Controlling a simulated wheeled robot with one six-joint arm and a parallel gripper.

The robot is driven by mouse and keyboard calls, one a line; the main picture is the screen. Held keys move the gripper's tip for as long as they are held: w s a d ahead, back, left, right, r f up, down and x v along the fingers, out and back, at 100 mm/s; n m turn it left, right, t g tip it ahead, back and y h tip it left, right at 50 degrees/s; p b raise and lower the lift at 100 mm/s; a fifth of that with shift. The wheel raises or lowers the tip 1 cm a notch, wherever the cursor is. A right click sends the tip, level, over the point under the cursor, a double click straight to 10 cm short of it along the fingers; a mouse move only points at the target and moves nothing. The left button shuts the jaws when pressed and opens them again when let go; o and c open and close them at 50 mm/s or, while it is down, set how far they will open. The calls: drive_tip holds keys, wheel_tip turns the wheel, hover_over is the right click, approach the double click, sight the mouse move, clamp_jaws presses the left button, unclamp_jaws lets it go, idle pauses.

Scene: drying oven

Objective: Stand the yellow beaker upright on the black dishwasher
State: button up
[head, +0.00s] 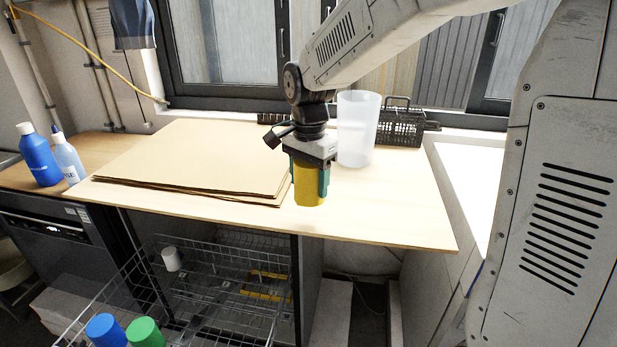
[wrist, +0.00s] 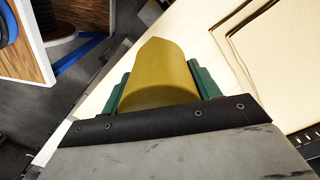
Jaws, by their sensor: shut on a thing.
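My gripper (head: 309,188) is shut on the yellow beaker (head: 308,192), its green fingers on either side of it. The gripper points down, and the beaker hangs below it near the front edge of the pale wooden worktop (head: 380,215). I cannot tell whether its lower end touches the worktop. The wrist view shows the beaker (wrist: 160,78) between the green fingers. A black-fronted appliance (head: 65,240), which looks like the dishwasher, stands at the left under a brown wooden top.
Brown cardboard sheets (head: 190,155) cover the worktop's left. A translucent cup (head: 356,130) and a black basket (head: 400,125) stand behind my gripper. Blue (head: 39,155) and pale blue (head: 67,157) bottles stand far left. Wire racks (head: 220,275) with cups jut out below.

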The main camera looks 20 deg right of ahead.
drive_tip(key=shift+a, duration=0.1)
drive_tip(key=shift+s+f, duration=0.1)
drive_tip(key=shift+f, duration=3.1)
drive_tip(key=shift+f, duration=0.35)
drive_tip(key=o, duration=1.1)
drive_tip(key=shift+c, duration=0.2)
drive_tip(key=shift+r, duration=0.15)
wheel_tip(320, 180, up, 8)
drive_tip(key=shift+f, duration=0.2)
